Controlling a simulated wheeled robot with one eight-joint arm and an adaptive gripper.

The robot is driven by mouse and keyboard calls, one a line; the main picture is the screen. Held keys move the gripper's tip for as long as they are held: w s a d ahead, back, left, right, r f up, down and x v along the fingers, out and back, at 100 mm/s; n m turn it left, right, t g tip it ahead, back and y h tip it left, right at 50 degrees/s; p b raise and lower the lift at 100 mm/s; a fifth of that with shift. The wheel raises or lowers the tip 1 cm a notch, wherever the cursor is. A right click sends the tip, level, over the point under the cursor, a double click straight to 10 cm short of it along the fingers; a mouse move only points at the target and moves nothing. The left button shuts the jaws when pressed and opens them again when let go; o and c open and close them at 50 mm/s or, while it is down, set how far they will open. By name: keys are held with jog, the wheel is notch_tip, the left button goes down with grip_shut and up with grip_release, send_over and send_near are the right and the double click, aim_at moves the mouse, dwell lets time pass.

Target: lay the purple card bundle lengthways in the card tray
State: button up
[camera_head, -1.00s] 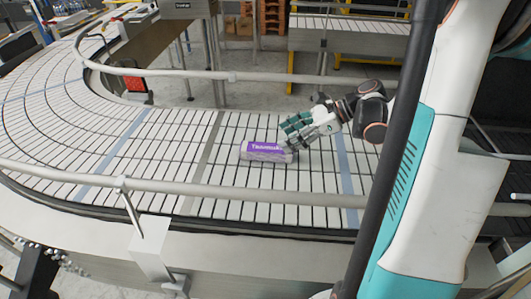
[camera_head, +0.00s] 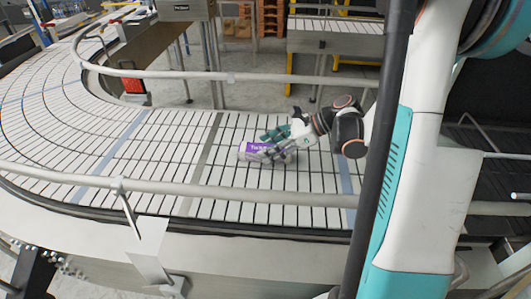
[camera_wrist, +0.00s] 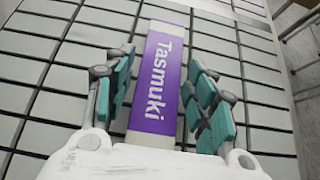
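The purple card bundle (camera_head: 255,147) is a purple and white block lying flat on the conveyor's slats. In the wrist view my gripper (camera_wrist: 158,65) is open, one teal-padded finger on each side of the bundle. A gap shows between the bundle and the left finger; the right finger is nearer its side. I cannot make out the card tray.
The curved white conveyor (camera_head: 190,150) carries nothing else near the bundle. A near guide rail (camera_head: 230,195) and a far guide rail (camera_head: 200,75) run along its edges. A second conveyor (camera_head: 335,35) stands behind. The belt left of the bundle is clear.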

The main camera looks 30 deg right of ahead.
jog(key=c, duration=0.8)
jog(key=shift+r, duration=0.1)
notch_tip(320, 180, up, 20)
jog(key=p, duration=0.3)
